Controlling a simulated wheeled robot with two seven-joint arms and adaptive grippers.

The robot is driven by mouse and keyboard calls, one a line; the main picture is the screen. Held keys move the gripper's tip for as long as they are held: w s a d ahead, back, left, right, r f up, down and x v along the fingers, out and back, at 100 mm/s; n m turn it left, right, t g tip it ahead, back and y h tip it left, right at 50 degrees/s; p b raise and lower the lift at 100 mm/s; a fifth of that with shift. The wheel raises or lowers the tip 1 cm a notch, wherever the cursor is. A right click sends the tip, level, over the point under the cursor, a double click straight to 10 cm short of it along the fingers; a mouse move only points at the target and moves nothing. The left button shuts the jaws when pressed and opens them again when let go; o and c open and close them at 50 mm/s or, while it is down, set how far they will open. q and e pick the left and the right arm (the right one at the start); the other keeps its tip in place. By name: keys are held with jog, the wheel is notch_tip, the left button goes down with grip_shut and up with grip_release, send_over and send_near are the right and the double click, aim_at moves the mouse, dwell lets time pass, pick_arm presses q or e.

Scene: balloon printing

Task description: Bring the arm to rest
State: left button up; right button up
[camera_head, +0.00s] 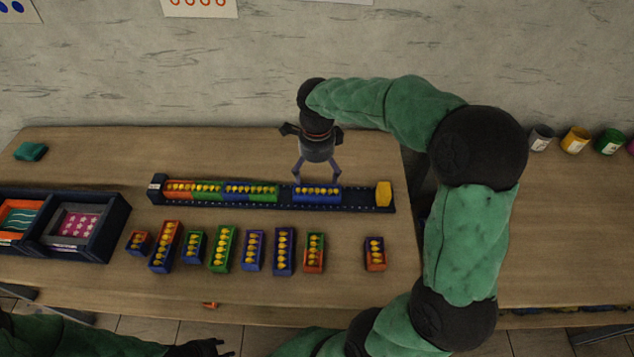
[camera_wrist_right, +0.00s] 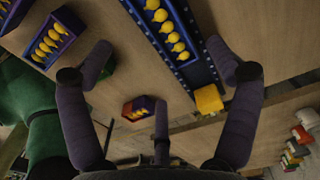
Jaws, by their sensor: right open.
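My right gripper (camera_head: 317,176) is open and points down over the long dark rail (camera_head: 360,196) on the table. Its fingertips are at the two ends of a blue block with yellow balls (camera_head: 318,195) in the rail; I cannot tell whether they touch it. In the right wrist view the open fingers (camera_wrist_right: 160,58) stand wide apart with nothing held, and the blue block (camera_wrist_right: 172,32) lies ahead between them. My left gripper (camera_head: 205,348) is at the bottom edge, below the table's front edge; its fingers are too dark to read.
Orange, blue and green blocks (camera_head: 222,188) fill the rail's left half; a yellow end block (camera_head: 384,194) closes its right. Several loose blocks (camera_head: 222,248) stand in front. A dark tray (camera_head: 122,215) sits left. Paint jars (camera_head: 575,140) stand far right.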

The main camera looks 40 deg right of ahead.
jog(key=shift+r, duration=1.2)
jog(key=shift+r, duration=0.1)
